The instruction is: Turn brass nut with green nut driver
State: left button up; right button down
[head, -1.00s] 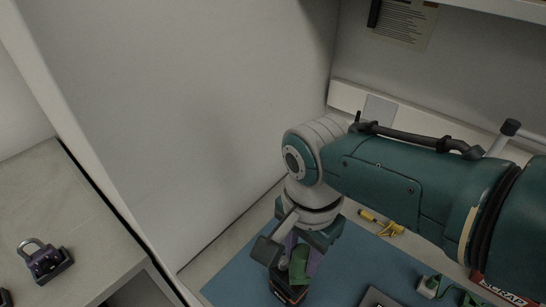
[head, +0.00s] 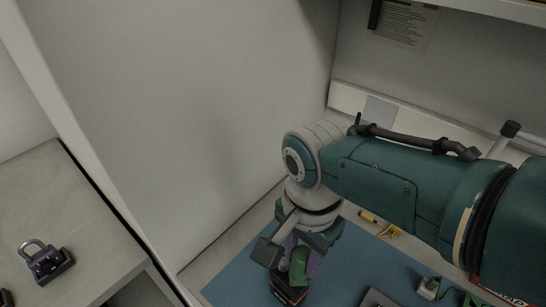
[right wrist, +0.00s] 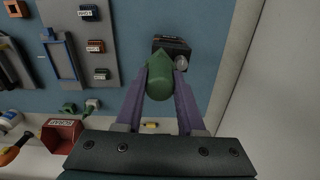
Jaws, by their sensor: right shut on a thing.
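The green nut driver (head: 300,264) stands between the purple fingers of my right gripper (head: 301,258). In the right wrist view my right gripper (right wrist: 160,84) is shut on the rounded green handle (right wrist: 159,80) of the driver. Below it, a dark block (head: 288,292) sits on the blue mat. This block (right wrist: 172,44) also shows just beyond the handle in the right wrist view, with a small greyish round part (right wrist: 181,63) at its corner. I cannot make out the brass nut or the driver's tip. My left gripper is not in view.
The blue mat (head: 240,276) lies beside a tall pale wall panel (head: 190,120). A grey board (right wrist: 82,15) with small labelled blocks and a red bin (right wrist: 62,134) show in the right wrist view. A purple padlock (head: 46,262) sits on a separate left surface.

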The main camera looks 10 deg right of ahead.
jog(key=shift+f+b, duration=0.65)
jog(key=shift+f, duration=0.05)
dwell(0.7)
jog(key=m, duration=0.4)
jog(key=shift+m, duration=0.3)
jog(key=shift+r+p, duration=2.1)
jog(key=shift+p, duration=0.15)
